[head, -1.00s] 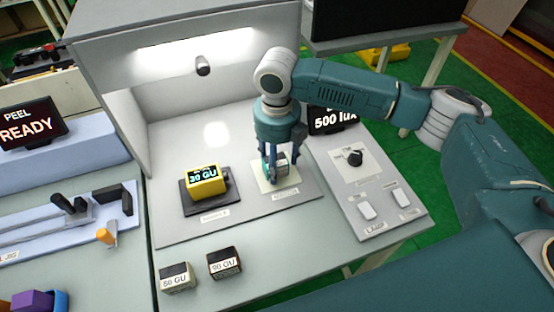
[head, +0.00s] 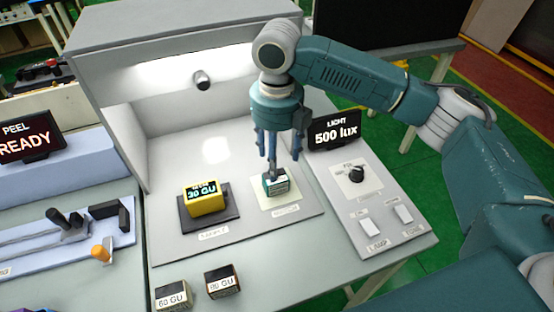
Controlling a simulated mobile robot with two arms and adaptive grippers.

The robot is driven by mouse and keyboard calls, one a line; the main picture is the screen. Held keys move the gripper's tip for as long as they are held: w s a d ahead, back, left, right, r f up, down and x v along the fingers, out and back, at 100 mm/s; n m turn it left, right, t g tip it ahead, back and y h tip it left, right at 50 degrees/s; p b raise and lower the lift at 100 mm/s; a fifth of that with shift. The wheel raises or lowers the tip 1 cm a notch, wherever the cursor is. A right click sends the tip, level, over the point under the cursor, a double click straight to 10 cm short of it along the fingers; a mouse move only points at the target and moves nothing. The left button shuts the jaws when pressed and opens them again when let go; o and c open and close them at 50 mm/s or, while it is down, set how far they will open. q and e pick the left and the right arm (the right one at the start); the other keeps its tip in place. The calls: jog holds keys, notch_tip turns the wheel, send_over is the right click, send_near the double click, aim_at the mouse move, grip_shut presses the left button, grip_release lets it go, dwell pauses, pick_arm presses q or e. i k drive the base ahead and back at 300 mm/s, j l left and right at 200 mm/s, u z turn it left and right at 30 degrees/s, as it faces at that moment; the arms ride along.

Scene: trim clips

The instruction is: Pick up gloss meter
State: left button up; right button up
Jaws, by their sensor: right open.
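The gloss meter (head: 206,199) is a yellow box with a dark display reading about 30 GU. It sits on a dark pad on the grey board inside the light booth. My right gripper (head: 281,160) is open and points down, to the right of the meter. Below it a small dark and teal block (head: 276,182) with a pale label rests on a cream square (head: 297,197). The gripper is above this block and apart from the meter. My left gripper is not in view.
Two dark-topped labelled blocks, one 60 GU (head: 174,295) and another (head: 222,281), stand at the front. A lamp panel (head: 385,238) with a knob and switches lies right, below a 500 lux display (head: 335,131). A PEEL READY display (head: 28,141) stands left.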

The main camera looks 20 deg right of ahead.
aim_at(206, 196)
jog(key=k, duration=1.5)
